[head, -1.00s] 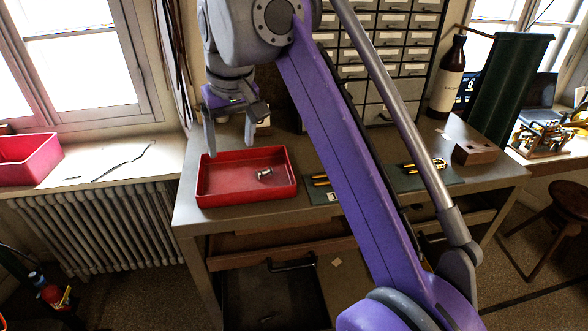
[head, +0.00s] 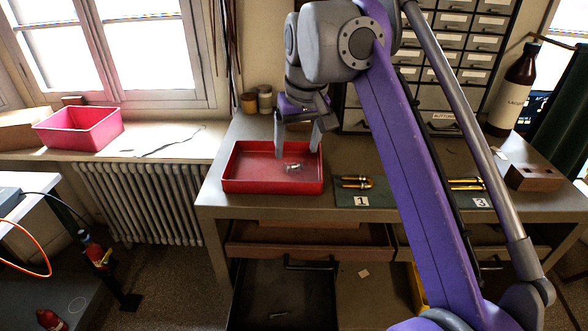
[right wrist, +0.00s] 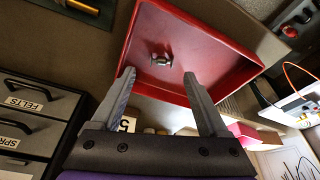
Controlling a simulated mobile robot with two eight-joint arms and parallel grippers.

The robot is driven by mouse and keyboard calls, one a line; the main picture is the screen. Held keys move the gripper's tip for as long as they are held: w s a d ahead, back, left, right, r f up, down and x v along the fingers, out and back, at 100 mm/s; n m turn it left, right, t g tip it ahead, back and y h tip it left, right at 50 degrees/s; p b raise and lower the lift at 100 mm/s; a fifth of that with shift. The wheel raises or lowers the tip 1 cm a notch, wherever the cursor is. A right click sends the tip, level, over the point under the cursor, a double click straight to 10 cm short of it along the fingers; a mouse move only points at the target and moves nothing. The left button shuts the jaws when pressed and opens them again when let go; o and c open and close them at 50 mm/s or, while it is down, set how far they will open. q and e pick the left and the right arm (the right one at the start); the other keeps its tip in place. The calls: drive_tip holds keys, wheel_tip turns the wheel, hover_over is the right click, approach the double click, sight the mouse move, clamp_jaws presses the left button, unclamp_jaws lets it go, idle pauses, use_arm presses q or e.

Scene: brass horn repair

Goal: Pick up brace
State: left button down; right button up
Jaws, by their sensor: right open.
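A small silver metal piece, which looks like the brace (head: 293,167), lies in the shallow red tray (head: 240,187) on the bench. It also shows on the tray floor in the right wrist view (right wrist: 161,59). My right gripper (head: 298,152) is open and empty above the tray, its fingers pointing down. In the right wrist view, the brace lies beyond the gap between the open fingertips (right wrist: 158,74), apart from both. My left gripper is not in view.
A dark green mat (head: 349,200) with brass-coloured pieces and number cards lies right of the tray. A drawer cabinet (head: 455,75), a brown bottle (head: 513,90) and a wooden block (head: 533,177) stand farther right. An open drawer (head: 265,300) sits below the bench.

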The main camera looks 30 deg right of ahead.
sight(294, 164)
drive_tip(key=b+x, duration=0.1)
drive_tip(key=x, duration=0.3)
drive_tip(key=shift+f, duration=0.3)
clamp_jaws()
